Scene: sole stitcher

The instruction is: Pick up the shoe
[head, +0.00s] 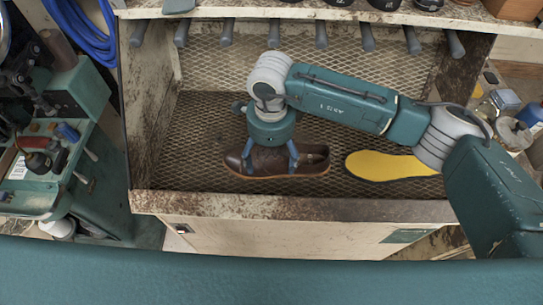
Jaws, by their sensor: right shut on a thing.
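A dark brown leather shoe (312,158) with a tan sole edge sits on the mesh floor of an open bench box, its toe pointing left. My right arm reaches in from the right, and my right gripper (271,166) points down over the shoe's middle. Its fingers are closed around the shoe, one towards the toe side and one near the opening. The gripper and wrist hide part of the shoe's upper. I cannot tell whether the sole is lifted off the mesh. My left gripper is not in view.
A yellow insole (391,166) lies on the mesh right of the shoe. The box (290,205) has a raised front edge and side walls. Several pegs (321,35) hang along its back top. A green machine (75,165) stands left; bottles (497,103) stand right.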

